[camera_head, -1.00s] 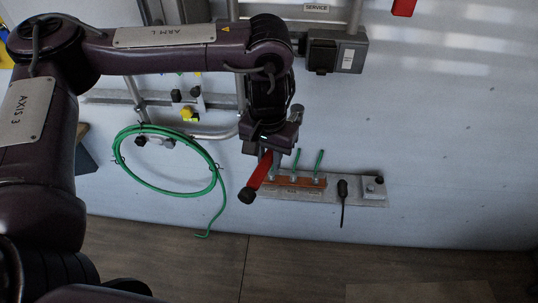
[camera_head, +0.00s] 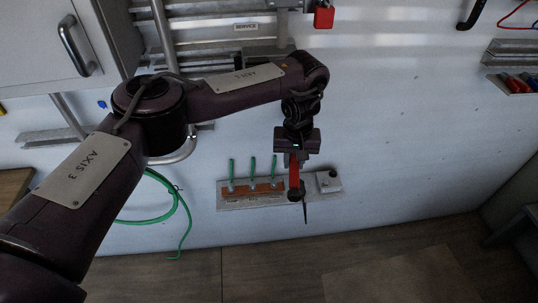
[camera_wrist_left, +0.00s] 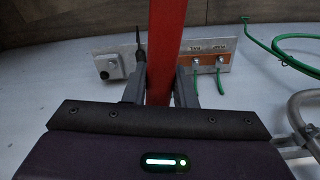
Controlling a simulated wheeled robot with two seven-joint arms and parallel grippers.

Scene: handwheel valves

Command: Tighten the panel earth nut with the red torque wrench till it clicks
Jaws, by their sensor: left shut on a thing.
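My left gripper (camera_head: 296,152) is shut on the red torque wrench (camera_head: 294,172), whose dark end points down toward the floor. In the left wrist view the red wrench (camera_wrist_left: 166,45) rises between both fingers (camera_wrist_left: 160,88). Behind it is the wall plate (camera_head: 232,204) with a copper bar (camera_head: 240,192), bolts and green wires (camera_head: 253,167). The bolts show in the left wrist view (camera_wrist_left: 195,62), with small labels I cannot read surely. I cannot tell which is the panel earth nut. The wrench appears apart from the bolts. My right gripper is out of view.
A grey block (camera_head: 329,181) sits at the plate's right end. A green cable coil (camera_head: 180,215) hangs left. Pipes and a red padlock (camera_head: 323,17) are above. The wall to the right is largely clear.

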